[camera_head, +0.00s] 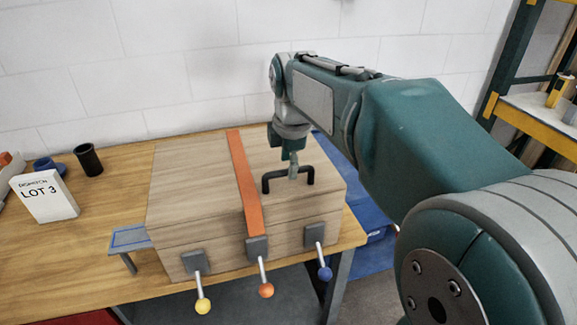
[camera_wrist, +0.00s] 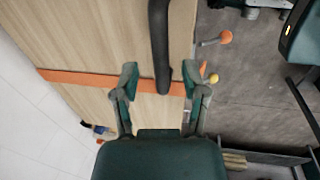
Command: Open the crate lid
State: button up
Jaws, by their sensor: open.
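The wooden crate (camera_head: 190,240) stands on the table with its lid (camera_head: 190,180) shut. A black handle (camera_head: 308,175) is on the lid's right part and shows in the wrist view (camera_wrist: 160,45). An orange strap (camera_head: 243,185) crosses the lid. Grey latches on the front carry levers with yellow (camera_head: 203,306), orange (camera_head: 266,290) and blue (camera_head: 325,273) knobs, hanging down and outward. My gripper (camera_head: 292,167) is at the handle, pointing down. In the wrist view my open fingers (camera_wrist: 160,78) stand either side of the handle's bar; I cannot tell whether they touch it.
A white "LOT 3" card (camera_head: 45,196), a black cup (camera_head: 88,159) and a blue item (camera_head: 50,168) stand on the table (camera_head: 95,245) at left. A blue-framed piece (camera_head: 130,238) is beside the crate. A white block wall is behind; a shelf rack (camera_head: 515,60) is at right.

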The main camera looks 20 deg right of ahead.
jog(key=shift+w+f, duration=0.15)
jog(key=shift+f, duration=0.6)
jog(key=shift+a, duration=0.1)
grip_shut()
